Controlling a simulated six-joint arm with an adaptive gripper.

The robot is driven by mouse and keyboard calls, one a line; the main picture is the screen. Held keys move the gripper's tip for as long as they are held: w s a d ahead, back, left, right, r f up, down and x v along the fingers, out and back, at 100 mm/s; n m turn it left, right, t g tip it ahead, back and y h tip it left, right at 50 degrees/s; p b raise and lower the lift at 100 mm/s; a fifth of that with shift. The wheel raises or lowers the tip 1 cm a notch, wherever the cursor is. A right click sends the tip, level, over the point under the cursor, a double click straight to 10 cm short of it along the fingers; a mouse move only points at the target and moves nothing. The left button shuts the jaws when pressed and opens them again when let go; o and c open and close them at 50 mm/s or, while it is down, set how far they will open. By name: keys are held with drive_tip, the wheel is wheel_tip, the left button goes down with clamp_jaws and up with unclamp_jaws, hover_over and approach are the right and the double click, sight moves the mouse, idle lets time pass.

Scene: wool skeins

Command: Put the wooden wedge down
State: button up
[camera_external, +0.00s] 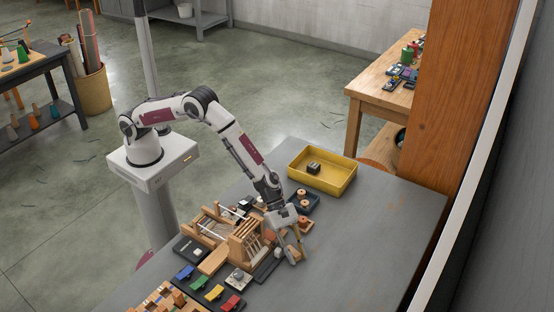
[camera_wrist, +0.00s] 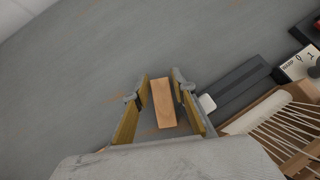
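The wooden wedge (camera_wrist: 163,103) is a plain, light-brown block in the wrist view. It lies lengthwise between the two fingers of my gripper (camera_wrist: 162,88), with a fingertip close along each side. My gripper appears shut on it. In the external view my gripper (camera_external: 297,257) points down low over the grey table, right of the wooden loom.
The wooden loom (camera_external: 246,240) with strung threads stands left of my gripper. A yellow tray (camera_external: 338,182) holding a dark block is behind. A dark tray with wooden pieces (camera_external: 303,197) is nearer. Coloured items (camera_external: 214,292) lie at front left. The table's right side (camera_external: 375,240) is clear.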

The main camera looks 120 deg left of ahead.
sight(297, 254)
drive_tip(key=shift+r, duration=0.1)
drive_tip(key=shift+s+a+r, duration=0.2)
drive_tip(key=shift+s+r, duration=0.15)
drive_tip(key=shift+r, duration=0.15)
drive_tip(key=v, duration=1)
drive_tip(key=shift+s+r, duration=0.25)
drive_tip(key=shift+s, duration=0.1)
drive_tip(key=shift+o, duration=0.3)
drive_tip(key=shift+x, duration=2.1)
drive_tip(key=shift+s+a+f, duration=0.1)
drive_tip(key=shift+x, duration=1.35)
